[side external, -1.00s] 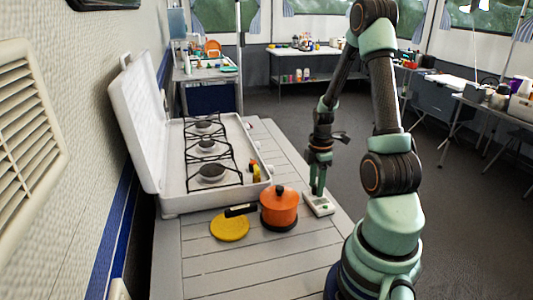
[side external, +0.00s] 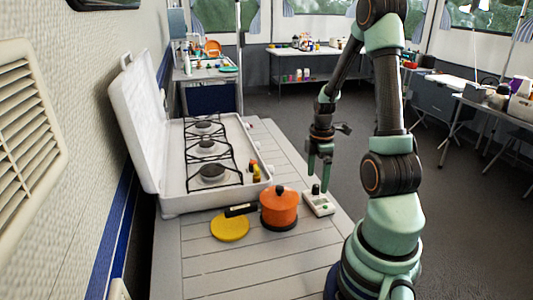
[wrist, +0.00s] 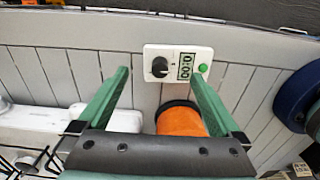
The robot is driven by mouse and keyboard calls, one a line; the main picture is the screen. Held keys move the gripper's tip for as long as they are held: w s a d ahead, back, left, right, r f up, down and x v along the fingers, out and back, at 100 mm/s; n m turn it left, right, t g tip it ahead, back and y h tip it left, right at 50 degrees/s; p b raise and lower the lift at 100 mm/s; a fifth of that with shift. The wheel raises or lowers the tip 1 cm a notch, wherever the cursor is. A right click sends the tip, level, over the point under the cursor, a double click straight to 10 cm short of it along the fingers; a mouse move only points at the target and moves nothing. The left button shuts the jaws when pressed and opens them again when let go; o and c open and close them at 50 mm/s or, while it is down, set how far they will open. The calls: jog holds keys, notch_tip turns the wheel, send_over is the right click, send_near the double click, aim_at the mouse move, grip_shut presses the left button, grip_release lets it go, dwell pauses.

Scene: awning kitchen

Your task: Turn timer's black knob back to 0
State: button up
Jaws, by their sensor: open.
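The timer is a small white box lying on the grey slatted table, with a black knob (side external: 315,189), a display and a green button. In the wrist view the timer (wrist: 174,51) is ahead of my gripper (wrist: 161,76), its black knob (wrist: 159,67) between the two finger lines. A white pointer mark shows on the knob. The display appears to show mostly zeros, sideways in the picture. In the side view the timer (side external: 322,207) stands below my gripper (side external: 319,178). My gripper is open and empty, its fingers above the knob and apart from it.
An orange pot (side external: 279,208) stands close beside the timer, and it also shows in the wrist view (wrist: 181,122). The table front is clear.

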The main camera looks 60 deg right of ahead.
aim_at(314, 185)
jog(key=shift+r, duration=2.1)
jog(key=shift+w+a+r, duration=0.2)
jog(key=shift+w, duration=0.05)
jog(key=w+a+r+m+t, duration=0.2)
jog(key=a+r, duration=0.3)
jog(key=a, duration=0.4)
jog(key=w+a+r+m+t, duration=0.1)
jog(key=a+r+m, duration=0.3)
jog(key=a, duration=0.4)
jog(key=w+a+r+m+t, duration=0.2)
jog(key=a+r, duration=0.3)
jog(key=a, duration=0.4)
jog(key=shift+w+a+r+m+t, duration=0.35)
jog(key=shift+w+m, duration=0.15)
jog(key=shift+w, duration=0.2)
